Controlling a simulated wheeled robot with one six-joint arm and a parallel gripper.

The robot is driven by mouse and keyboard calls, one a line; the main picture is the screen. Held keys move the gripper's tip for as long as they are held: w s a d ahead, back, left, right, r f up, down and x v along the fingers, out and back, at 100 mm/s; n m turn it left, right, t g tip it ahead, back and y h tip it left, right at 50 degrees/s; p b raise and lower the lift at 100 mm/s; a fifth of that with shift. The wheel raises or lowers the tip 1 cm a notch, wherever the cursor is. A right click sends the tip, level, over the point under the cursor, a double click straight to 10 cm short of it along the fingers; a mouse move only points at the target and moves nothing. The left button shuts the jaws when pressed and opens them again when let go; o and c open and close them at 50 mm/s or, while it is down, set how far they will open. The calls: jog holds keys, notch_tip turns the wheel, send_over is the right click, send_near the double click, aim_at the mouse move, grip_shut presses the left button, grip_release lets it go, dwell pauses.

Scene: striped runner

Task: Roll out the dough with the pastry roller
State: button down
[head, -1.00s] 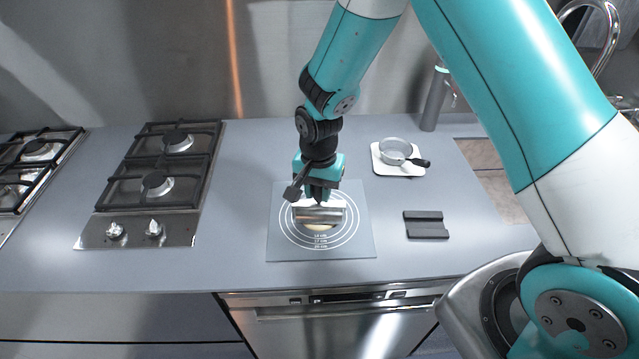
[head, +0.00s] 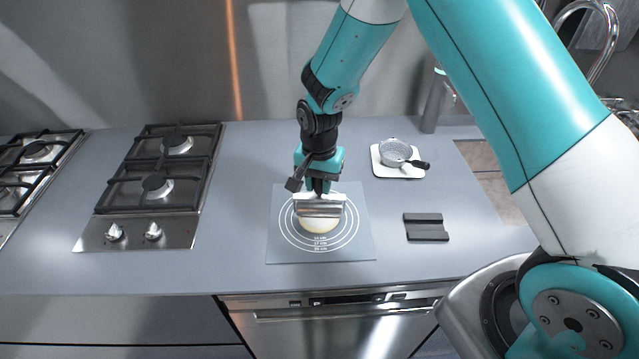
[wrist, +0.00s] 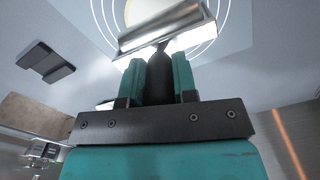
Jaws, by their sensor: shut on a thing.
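The pastry roller (head: 319,208) is a shiny metal cylinder in a white frame, over the far part of the dough. My gripper (head: 318,188) is shut on its dark handle, which shows between the fingers in the wrist view (wrist: 159,75). The roller's cylinder (wrist: 165,25) spans the top of that view. The dough (head: 319,225) is a pale round on the grey mat (head: 281,247) with printed white rings. Its near part shows; the roller hides the rest. I cannot tell whether the roller touches it.
A dark grooved rest (head: 426,227) lies right of the mat. A small grey pan (head: 395,152) stands on a white board (head: 383,169) behind it. A gas hob (head: 150,215) is at the left. The counter between hob and mat is clear.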

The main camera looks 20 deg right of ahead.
jog(key=shift+w, duration=0.15)
jog(key=shift+w+d+f, duration=0.1)
jog(key=shift+w+d, duration=0.2)
jog(key=shift+w, duration=0.3)
jog(key=shift+w+d+f, duration=0.1)
jog(key=shift+w+d, duration=0.15)
jog(key=shift+w, duration=0.3)
jog(key=shift+s, duration=0.1)
jog(key=shift+s+a+r, duration=0.1)
jog(key=shift+s+a, duration=0.2)
jog(key=shift+s, duration=0.3)
jog(key=shift+s+a+r, duration=0.1)
jog(key=shift+s+a, duration=0.15)
jog(key=shift+s, duration=0.35)
